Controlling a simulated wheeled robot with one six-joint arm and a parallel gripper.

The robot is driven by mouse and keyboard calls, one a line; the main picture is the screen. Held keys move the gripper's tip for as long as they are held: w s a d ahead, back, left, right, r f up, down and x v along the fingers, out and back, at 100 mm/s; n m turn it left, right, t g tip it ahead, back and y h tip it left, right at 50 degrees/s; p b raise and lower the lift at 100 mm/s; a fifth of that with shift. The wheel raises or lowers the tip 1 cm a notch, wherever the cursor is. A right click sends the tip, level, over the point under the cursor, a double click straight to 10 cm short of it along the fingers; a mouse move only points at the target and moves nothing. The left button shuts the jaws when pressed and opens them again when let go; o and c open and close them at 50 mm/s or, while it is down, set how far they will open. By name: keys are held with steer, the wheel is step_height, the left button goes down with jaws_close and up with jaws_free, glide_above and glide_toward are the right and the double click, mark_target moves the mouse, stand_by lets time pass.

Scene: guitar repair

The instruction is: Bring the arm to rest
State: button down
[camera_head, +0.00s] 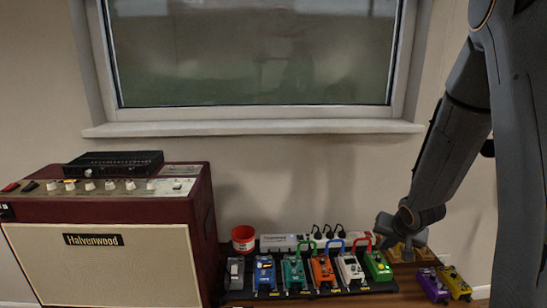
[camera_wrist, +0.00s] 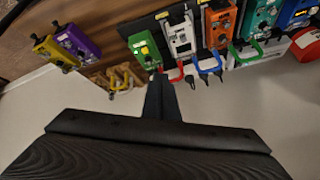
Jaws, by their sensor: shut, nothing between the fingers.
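My gripper (camera_head: 390,228) hangs from my dark arm at the right of the head view, beside the right end of a row of guitar pedals. In the wrist view my gripper (camera_wrist: 162,80) shows dark fingers together, with nothing held. Its tip appears near the green pedal (camera_wrist: 145,50), but I cannot tell the gap. The green pedal (camera_head: 377,266) is also in the head view, at the row's right end. A tan, wood-coloured object (camera_head: 408,252) is partly hidden just below my gripper.
A dark red amplifier (camera_head: 95,262) with a black box (camera_head: 112,164) on top stands left. A red cup (camera_head: 243,238) is behind the pedals. Purple (camera_head: 432,285) and yellow (camera_head: 455,284) pedals sit apart at right. A window (camera_head: 250,55) is behind; the wall space below it is clear.

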steer(key=s+a+r+n+g, duration=0.2)
steer(key=s+a, duration=0.6)
steer(key=s, duration=0.5)
steer(key=s+a+r+n+g, duration=0.3)
steer(key=s+a+r, duration=0.3)
steer(key=s, duration=0.7)
steer(key=shift+a+r+g+y, duration=0.3)
steer(key=shift+a+g+y, duration=0.1)
steer(key=shift+a+g, duration=0.5)
